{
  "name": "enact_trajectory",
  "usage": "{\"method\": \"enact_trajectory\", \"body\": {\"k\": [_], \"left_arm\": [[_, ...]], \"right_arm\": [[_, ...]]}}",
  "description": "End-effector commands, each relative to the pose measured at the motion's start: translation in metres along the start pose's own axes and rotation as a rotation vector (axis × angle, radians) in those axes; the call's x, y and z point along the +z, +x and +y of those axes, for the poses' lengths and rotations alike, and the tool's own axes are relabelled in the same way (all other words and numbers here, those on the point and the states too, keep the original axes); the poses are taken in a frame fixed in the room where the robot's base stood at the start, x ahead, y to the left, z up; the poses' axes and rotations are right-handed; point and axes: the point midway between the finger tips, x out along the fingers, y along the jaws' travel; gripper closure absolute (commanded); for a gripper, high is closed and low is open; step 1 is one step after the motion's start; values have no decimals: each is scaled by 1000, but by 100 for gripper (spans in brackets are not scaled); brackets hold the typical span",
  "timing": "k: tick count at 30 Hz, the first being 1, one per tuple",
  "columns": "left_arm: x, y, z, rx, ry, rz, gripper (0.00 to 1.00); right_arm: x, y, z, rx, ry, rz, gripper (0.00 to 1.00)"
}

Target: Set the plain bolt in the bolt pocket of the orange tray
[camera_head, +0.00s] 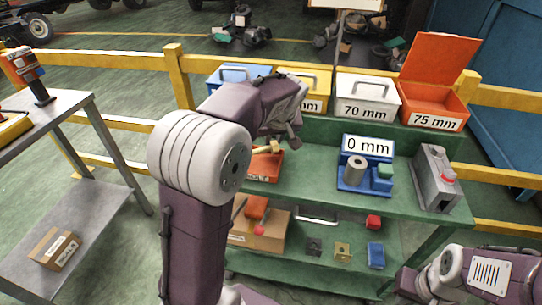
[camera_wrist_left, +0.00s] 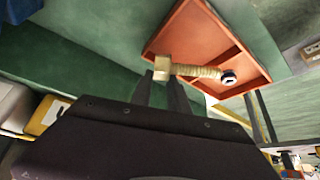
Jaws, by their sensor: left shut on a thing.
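The brass-coloured plain bolt (camera_wrist_left: 200,70) has a blocky head and a ridged shank with a dark, pale-centred far end. My left gripper (camera_wrist_left: 160,86) is shut on it by the head, and the shank points sideways. The bolt also shows in the head view (camera_head: 264,149), beside my left gripper (camera_head: 284,138). The orange tray (camera_head: 263,174) is on the green bench top, under and behind the bolt; the wrist view shows its raised rim (camera_wrist_left: 177,27). My arm hides part of the tray, and I cannot make out the bolt pocket. My right arm is at lower right; its fingers are not clear.
A blue fixture (camera_head: 352,187) with a grey cylinder and a "0 mm" sign stands right of the tray. Labelled bins, including a white "70 mm" bin (camera_head: 366,97), line the back. Bare green bench lies between tray and fixture.

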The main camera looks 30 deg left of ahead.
Motion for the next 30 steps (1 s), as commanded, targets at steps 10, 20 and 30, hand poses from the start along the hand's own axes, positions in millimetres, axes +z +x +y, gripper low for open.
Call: {"method": "enact_trajectory", "body": {"k": [10,20,30], "left_arm": [[12,22,-6,-1,2,-1,100],[20,37,-6,2,1,2,100],[22,40,-6,1,1,1,70]], "right_arm": [[1,12,0,0,0,0,100],[2,16,0,0,0,0,100],[2,18,0,0,0,0,100]]}}
